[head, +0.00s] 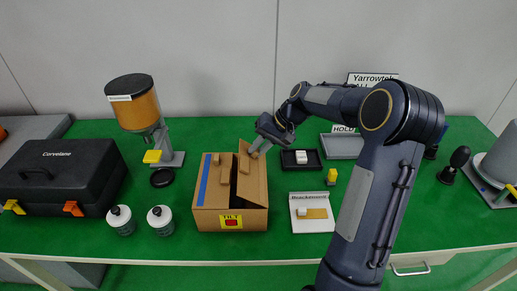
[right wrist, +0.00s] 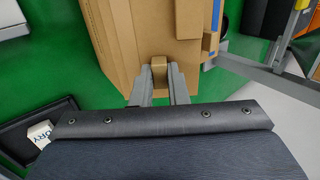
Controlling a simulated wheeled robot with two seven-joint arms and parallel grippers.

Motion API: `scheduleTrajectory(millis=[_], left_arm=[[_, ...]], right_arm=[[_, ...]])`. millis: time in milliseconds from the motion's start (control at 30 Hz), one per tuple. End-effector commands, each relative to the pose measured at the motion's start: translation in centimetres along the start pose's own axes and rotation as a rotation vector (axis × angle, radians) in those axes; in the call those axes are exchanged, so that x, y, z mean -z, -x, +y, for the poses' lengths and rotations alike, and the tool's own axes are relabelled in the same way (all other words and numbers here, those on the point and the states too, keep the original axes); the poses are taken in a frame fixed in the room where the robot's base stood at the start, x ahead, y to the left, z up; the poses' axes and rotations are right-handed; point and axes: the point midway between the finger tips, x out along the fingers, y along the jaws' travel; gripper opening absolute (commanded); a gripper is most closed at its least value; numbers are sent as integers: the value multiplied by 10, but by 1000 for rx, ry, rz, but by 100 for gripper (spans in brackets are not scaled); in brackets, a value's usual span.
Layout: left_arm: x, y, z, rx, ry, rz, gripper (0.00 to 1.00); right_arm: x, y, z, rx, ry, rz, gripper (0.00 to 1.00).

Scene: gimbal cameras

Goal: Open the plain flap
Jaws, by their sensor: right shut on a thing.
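A brown cardboard box (head: 230,218) stands on the green table, with a yellow and red label on its front. Its left flap carries a blue stripe (head: 203,180) and a small tab. The plain flap (head: 252,182) is on the right and looks tilted up, with a dark gap between the two flaps. My right gripper (head: 254,153) is at the far right corner of the box. In the right wrist view its fingers (right wrist: 159,88) are shut on a small brown tab (right wrist: 159,70) beside the cardboard. My left gripper is not in view.
A black tray with a white block (head: 301,157) and a white board (head: 312,225) lie right of the box.

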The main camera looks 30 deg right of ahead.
Motion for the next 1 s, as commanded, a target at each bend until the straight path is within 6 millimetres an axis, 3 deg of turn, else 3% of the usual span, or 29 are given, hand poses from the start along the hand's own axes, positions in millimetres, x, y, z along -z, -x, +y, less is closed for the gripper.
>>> scheduleTrajectory(millis=[133, 167, 300, 667, 1000], left_arm=[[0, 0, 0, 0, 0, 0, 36], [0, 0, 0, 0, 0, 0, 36], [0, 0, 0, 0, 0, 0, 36], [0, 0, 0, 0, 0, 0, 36], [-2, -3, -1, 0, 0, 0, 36]], right_arm=[[-1, 0, -1, 1, 0, -3, 0], [-1, 0, -1, 1, 0, -3, 18], [-1, 0, -1, 0, 0, -3, 36], [0, 6, 0, -1, 0, 0, 36], [0, 61, 0, -1, -1, 2, 36]])
